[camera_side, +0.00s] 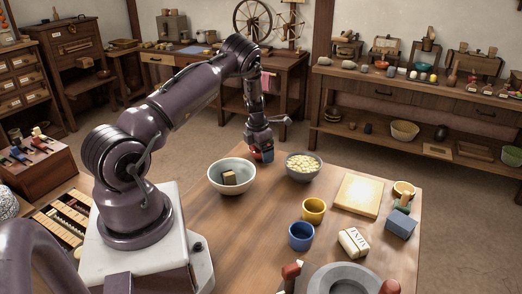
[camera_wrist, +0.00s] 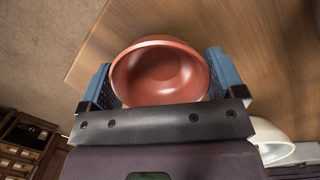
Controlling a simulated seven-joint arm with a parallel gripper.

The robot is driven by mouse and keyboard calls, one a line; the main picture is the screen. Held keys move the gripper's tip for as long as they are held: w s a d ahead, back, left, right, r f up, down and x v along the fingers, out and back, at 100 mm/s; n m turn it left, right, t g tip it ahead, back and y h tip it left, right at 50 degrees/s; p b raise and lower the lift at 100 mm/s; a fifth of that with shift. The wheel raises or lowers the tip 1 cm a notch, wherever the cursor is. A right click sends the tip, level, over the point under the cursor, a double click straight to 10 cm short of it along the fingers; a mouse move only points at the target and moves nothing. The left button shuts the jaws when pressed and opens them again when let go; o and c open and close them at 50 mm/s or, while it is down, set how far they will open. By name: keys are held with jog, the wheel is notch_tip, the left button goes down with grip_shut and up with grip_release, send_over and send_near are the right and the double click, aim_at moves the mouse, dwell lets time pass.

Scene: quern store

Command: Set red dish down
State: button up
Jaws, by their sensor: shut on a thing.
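The red dish (camera_wrist: 158,78) is a round, glossy bowl, empty inside, held between the blue finger pads of my gripper (camera_side: 262,153) in the wrist view. In the side view only a small red part of the dish (camera_side: 254,155) shows, beside the blue fingertip. My gripper is shut on the dish at the far edge of the wooden table (camera_side: 217,220), behind and between two bowls. I cannot tell whether the dish touches the table.
A pale bowl (camera_side: 232,185) with a brown block stands left of my gripper; a grey bowl (camera_side: 304,174) of pale pieces stands right. A yellow cup (camera_side: 314,210), blue cup (camera_side: 301,236), cream board (camera_side: 359,195) and millstone (camera_side: 345,283) lie nearer. Table left of the cups is clear.

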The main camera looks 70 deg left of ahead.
jog(key=o, duration=0.7)
notch_tip(320, 180, up, 12)
jog(key=s, duration=0.1)
jog(key=d+r+m+t+h, duration=0.1)
jog(key=d+r+m+t, duration=0.1)
jog(key=d+r+m, duration=1.75)
jog(key=s+d+r+m+t, duration=0.2)
jog(key=s+d+r+m, duration=0.1)
jog(key=s+d+m, duration=1.1)
jog(key=shift+s+d+m+y, duration=0.2)
jog(key=shift+d+m+y, duration=0.2)
jog(key=shift+d+m, duration=1.65)
